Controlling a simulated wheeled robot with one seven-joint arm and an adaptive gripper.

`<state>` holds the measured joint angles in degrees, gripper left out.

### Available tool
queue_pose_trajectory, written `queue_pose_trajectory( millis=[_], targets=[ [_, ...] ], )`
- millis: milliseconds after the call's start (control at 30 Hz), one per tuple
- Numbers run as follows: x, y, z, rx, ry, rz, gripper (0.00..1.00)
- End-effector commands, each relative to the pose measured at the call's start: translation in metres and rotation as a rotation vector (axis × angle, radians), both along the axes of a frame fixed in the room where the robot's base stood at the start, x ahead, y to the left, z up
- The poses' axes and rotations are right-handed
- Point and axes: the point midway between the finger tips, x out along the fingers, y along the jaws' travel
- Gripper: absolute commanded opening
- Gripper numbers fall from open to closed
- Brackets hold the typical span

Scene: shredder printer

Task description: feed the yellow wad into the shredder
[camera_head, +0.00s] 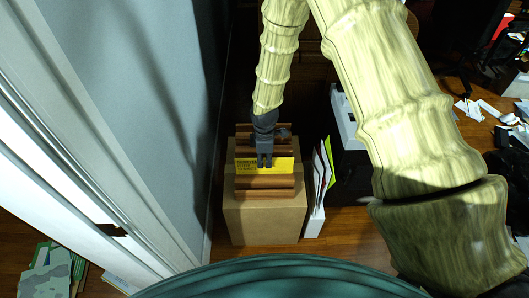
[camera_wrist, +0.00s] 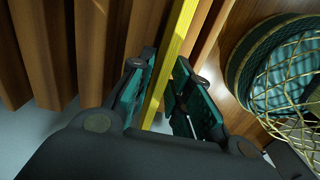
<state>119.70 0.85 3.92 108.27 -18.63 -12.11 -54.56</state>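The yellow wad (camera_head: 278,164), printed with dark text, stands among brown folders on a cardboard box in the head view. In the wrist view it is a thin yellow edge (camera_wrist: 171,58) running between the fingers of my gripper (camera_wrist: 165,65). My gripper (camera_head: 264,160) reaches down at the wad from above. Its fingers are apart, one on each side of the wad; a narrow gap shows on the left side. I cannot tell whether the right finger touches it. I cannot clearly identify the shredder; a white-topped dark unit (camera_head: 345,118) stands right of the box, partly hidden by my arm.
Brown folders (camera_head: 266,194) lie close around the wad on the cardboard box (camera_head: 266,225). A white holder with papers (camera_head: 316,215) stands beside it. A blue-grey wall (camera_head: 165,120) is close on the left.

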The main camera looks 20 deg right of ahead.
Motion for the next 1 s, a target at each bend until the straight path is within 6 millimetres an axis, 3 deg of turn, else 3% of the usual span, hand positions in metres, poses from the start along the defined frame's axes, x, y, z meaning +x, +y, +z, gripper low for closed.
queue_pose_trajectory(
  millis=[300,733,833,1000],
  targets=[
    [0.000,0.000,-0.035,0.000,0.001,-0.001,0.20],
    [0.000,0.000,-0.041,0.000,0.000,-0.001,0.20],
    [0.000,0.000,-0.041,0.000,0.000,-0.001,0.01],
    [0.000,0.000,-0.041,0.000,0.000,-0.001,0.00]
  ],
)
